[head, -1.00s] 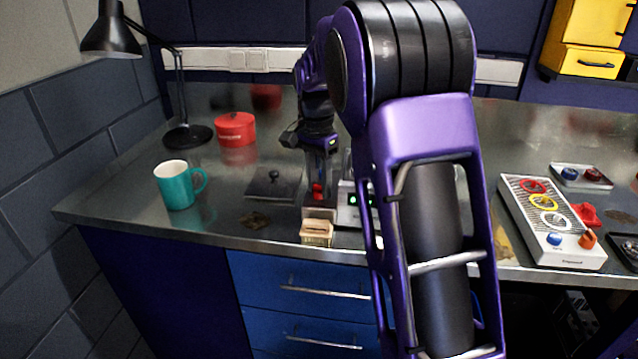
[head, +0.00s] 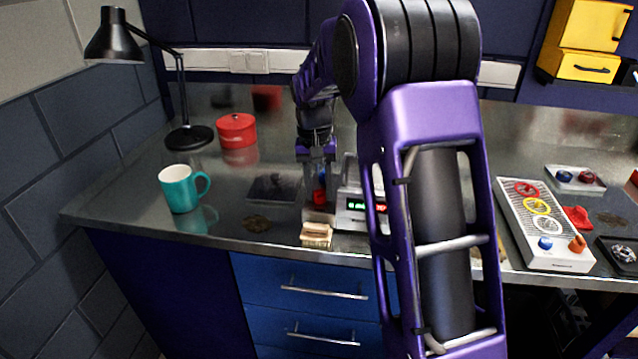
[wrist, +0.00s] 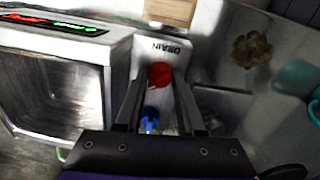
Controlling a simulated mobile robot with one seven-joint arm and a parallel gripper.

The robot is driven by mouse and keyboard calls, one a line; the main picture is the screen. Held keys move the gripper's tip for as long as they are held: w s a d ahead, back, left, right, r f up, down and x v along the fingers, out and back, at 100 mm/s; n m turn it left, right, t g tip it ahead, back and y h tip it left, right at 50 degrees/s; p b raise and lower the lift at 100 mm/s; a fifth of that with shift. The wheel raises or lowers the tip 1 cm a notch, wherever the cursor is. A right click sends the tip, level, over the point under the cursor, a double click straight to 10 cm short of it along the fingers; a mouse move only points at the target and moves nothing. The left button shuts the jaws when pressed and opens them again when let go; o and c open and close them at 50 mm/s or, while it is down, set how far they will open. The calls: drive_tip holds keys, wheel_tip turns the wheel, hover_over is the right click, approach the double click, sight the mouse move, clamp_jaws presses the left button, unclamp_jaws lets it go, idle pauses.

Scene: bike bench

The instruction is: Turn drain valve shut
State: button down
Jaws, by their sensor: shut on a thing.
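The drain valve (wrist: 160,74) has a red part and stands on a light block marked DRAIN in the wrist view. Its red part also shows in the head view (head: 320,197), low under my gripper. A blue piece (wrist: 150,120) lies between the fingers, nearer the palm. My gripper (wrist: 159,88) points down, with its fingertips on either side of the red part, and is shut on the valve. The exact contact is dark and partly hidden by the fingers.
A box with a lit display (head: 357,208) stands right beside the valve. A small wooden-looking block (head: 316,235) is in front of it, near the bench edge. A teal mug (head: 181,188), red tin (head: 236,130) and black lamp (head: 188,137) stand to the left.

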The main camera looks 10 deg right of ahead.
sight(316, 192)
drive_tip(key=n+p, duration=0.1)
drive_tip(key=n, duration=0.4)
drive_tip(key=shift+r+n+p, duration=0.2)
drive_tip(key=shift+n+p, duration=0.1)
drive_tip(key=shift+p, duration=0.1)
drive_tip(key=shift+f+n+t+p, duration=0.1)
drive_tip(key=shift+n+t+p, duration=0.35)
drive_tip(key=shift+n, duration=1.75)
drive_tip(key=c, duration=0.5)
unclamp_jaws()
drive_tip(key=shift+c, duration=0.2)
wheel_tip(316, 192, up, 17)
drive_tip(key=shift+s+a+p, duration=0.3)
drive_tip(key=shift+s+a, duration=0.05)
drive_tip(key=shift+a, duration=0.1)
